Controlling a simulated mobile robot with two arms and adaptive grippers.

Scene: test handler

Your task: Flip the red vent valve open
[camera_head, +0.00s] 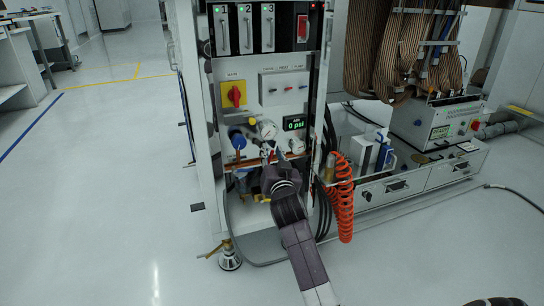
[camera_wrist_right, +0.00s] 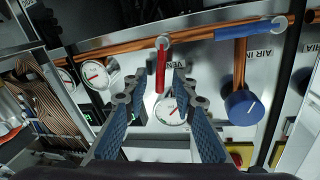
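The red vent valve handle (camera_wrist_right: 160,68) shows in the right wrist view, beside a partly covered label beginning "VEN". It runs from a round pivot at a copper pipe (camera_wrist_right: 115,52), across the pipe's line, down in the picture. My right gripper (camera_wrist_right: 160,80) is open, with one blue finger on each side of the handle. Both fingers look apart from it; exact depth is hard to tell. My left gripper is not in view.
A blue round knob (camera_wrist_right: 243,107) labelled "AIR IN" and a gauge (camera_wrist_right: 171,110) sit close to the valve. The head view shows a display (camera_head: 294,123) reading 0 psi, a red-yellow switch (camera_head: 234,94) and a coiled orange hose (camera_head: 343,200). The floor at left is clear.

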